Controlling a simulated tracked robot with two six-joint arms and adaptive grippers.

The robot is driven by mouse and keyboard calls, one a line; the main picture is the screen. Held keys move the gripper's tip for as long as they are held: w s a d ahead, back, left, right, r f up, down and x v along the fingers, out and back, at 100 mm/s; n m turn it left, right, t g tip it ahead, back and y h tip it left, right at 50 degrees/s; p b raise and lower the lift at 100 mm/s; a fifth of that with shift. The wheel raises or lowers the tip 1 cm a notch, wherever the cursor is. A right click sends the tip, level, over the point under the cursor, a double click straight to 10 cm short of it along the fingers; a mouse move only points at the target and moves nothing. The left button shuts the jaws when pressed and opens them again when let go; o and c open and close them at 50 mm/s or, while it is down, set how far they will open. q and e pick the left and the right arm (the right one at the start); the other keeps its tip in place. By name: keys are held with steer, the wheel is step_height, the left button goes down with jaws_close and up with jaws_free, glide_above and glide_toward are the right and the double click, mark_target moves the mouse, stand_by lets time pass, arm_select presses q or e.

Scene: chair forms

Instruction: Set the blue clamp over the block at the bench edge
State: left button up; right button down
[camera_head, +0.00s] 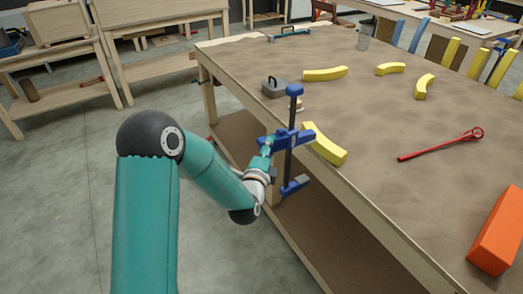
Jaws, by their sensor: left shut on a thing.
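The blue clamp (289,138) has a dark upright bar with a blue top end, a sliding blue jaw at mid-height and a blue foot below. It is upright at the left edge of the bench (365,125), its top above the bench top and its foot below it. My left gripper (267,148) is shut on the clamp near the sliding jaw, coming from the left outside the bench. A small light block (301,105) at the bench edge is partly hidden behind the bar. I cannot tell whether the clamp touches it. My right gripper is not in view.
A yellow curved piece (325,144) lies beside the clamp at the edge. A grey box with a handle (274,87) stands just behind. A red tool (440,144) and an orange block (497,232) lie to the right. Floor left of the bench is clear.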

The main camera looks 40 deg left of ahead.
mark_target(286, 142)
arm_select(q)
steer(key=shift+w+d, duration=0.3)
steer(key=shift+w, duration=0.35)
steer(key=shift+w+d, duration=0.25)
steer(key=shift+w, duration=0.35)
steer(key=shift+w+d+r+b, duration=0.1)
steer(key=shift+w+d+b, duration=0.2)
steer(key=shift+w, duration=0.45)
steer(key=shift+w+d+b, duration=0.2)
steer(key=shift+w+d, duration=0.1)
steer(key=shift+w, duration=0.45)
